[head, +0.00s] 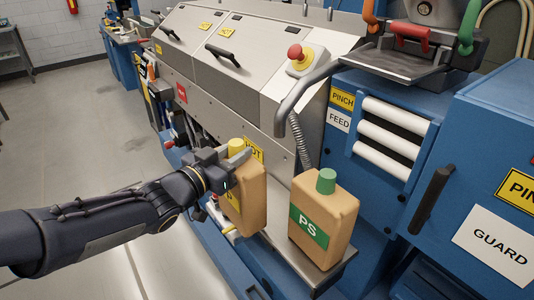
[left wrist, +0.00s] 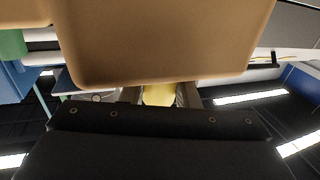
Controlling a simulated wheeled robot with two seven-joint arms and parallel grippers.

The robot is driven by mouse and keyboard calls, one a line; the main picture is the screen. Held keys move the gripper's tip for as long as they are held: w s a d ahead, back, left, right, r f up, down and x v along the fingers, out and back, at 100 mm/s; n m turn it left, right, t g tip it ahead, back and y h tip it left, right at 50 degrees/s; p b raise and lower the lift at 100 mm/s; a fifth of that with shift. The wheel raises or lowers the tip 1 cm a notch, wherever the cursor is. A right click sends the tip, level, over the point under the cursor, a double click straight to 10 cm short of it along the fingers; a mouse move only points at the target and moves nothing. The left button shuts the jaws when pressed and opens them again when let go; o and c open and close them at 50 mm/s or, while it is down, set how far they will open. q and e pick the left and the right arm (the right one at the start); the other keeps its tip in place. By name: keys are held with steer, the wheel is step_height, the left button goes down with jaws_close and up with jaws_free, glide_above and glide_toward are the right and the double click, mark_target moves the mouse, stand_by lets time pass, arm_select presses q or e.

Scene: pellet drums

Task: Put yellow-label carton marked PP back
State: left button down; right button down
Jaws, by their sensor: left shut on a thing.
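A tan carton (head: 254,203) with a yellow cap and a yellow label stands roughly upright left of the PS carton in the head view. My left gripper (head: 238,158) is shut on it near its yellow cap and hides part of it; the lettering on its label is not readable. In the left wrist view the carton's tan body (left wrist: 165,40) fills the top, with the yellow cap (left wrist: 158,95) between the fingers. I cannot tell whether its base touches the metal shelf (head: 322,277). My right gripper is not in view.
A tan carton with a green cap and green PS label (head: 323,218) stands on the shelf close to the right. Behind are the grey machine housing, a curved metal pipe (head: 292,102) and a corrugated hose (head: 300,140). Blue cabinets with white rollers (head: 390,140) stand at right.

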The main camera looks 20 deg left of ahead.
arm_select(q)
steer(key=f+b+x, duration=0.1)
steer(key=x, duration=1)
steer(key=shift+w+f+b, duration=0.2)
steer(key=shift+b, duration=0.2)
steer(key=shift+f, duration=0.2)
steer(key=c, duration=1.1)
jaws_free()
